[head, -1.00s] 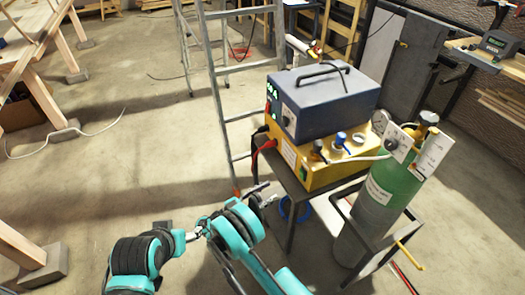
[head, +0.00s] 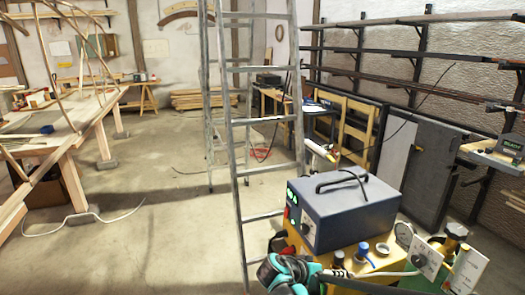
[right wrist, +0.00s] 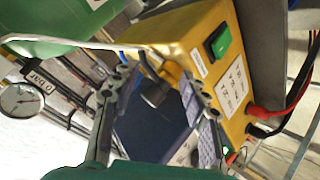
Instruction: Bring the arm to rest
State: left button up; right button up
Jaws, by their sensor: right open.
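My right gripper (right wrist: 158,74) is open in the right wrist view, its two fingers well apart. Between them in the picture show a black cable plug (right wrist: 154,92) and part of a dark blue box; I cannot tell how far off they are, and nothing looks gripped. In the head view a teal and black part of my arm (head: 288,274) shows at the bottom edge, in front of the yellow machine; the fingers cannot be made out there. My left gripper is not in view.
The yellow machine (right wrist: 185,38) with red and black plugs carries a blue-grey box (head: 343,210). A green gas cylinder (right wrist: 60,20) and gauge (right wrist: 22,101) stand close by. A metal ladder (head: 238,150) rises behind. Open floor (head: 165,225) lies to the left.

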jog(key=s+a+r+n+t+y, duration=0.1)
jog(key=s+n+y, duration=0.3)
jog(key=s, duration=1.9)
jog(key=a+y, duration=0.1)
jog(key=y, duration=0.4)
jog(key=shift+a+t+y, duration=0.3)
